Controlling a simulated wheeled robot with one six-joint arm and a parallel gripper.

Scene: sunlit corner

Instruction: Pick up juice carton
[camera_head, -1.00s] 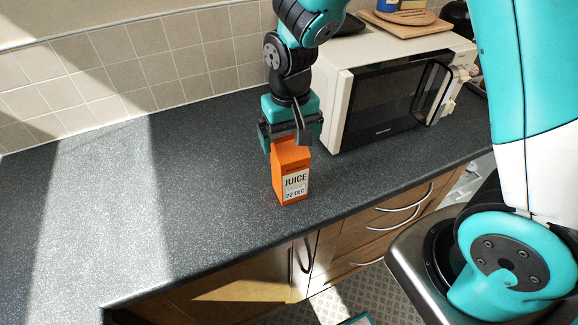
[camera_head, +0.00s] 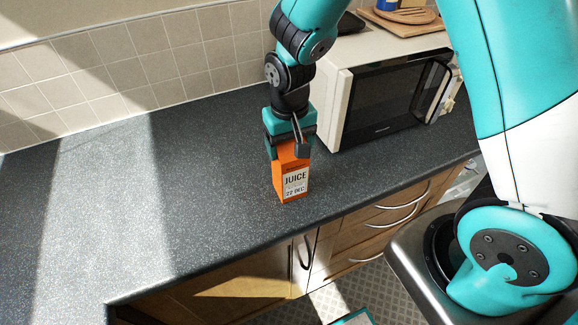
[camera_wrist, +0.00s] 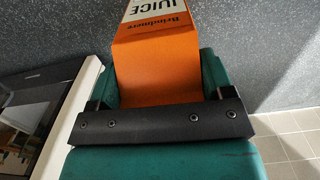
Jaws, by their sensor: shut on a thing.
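The orange juice carton (camera_head: 291,184) stands upright on the dark speckled worktop, its label facing the front edge. My gripper (camera_head: 290,150) is over its top, pointing down, with its fingers shut on the upper part of the carton. In the wrist view the orange carton (camera_wrist: 158,60) sits between the two green fingers of my gripper (camera_wrist: 160,85), one on each side. The carton's top is partly hidden by the gripper. I cannot tell any gap between its base and the worktop.
A cream microwave (camera_head: 340,110) stands close to the right of the gripper, with wooden boards (camera_head: 400,22) on top. The tiled wall (camera_head: 120,65) is behind. The worktop (camera_head: 190,190) left of the carton is clear. Its front edge is near, above wooden drawers (camera_head: 385,222).

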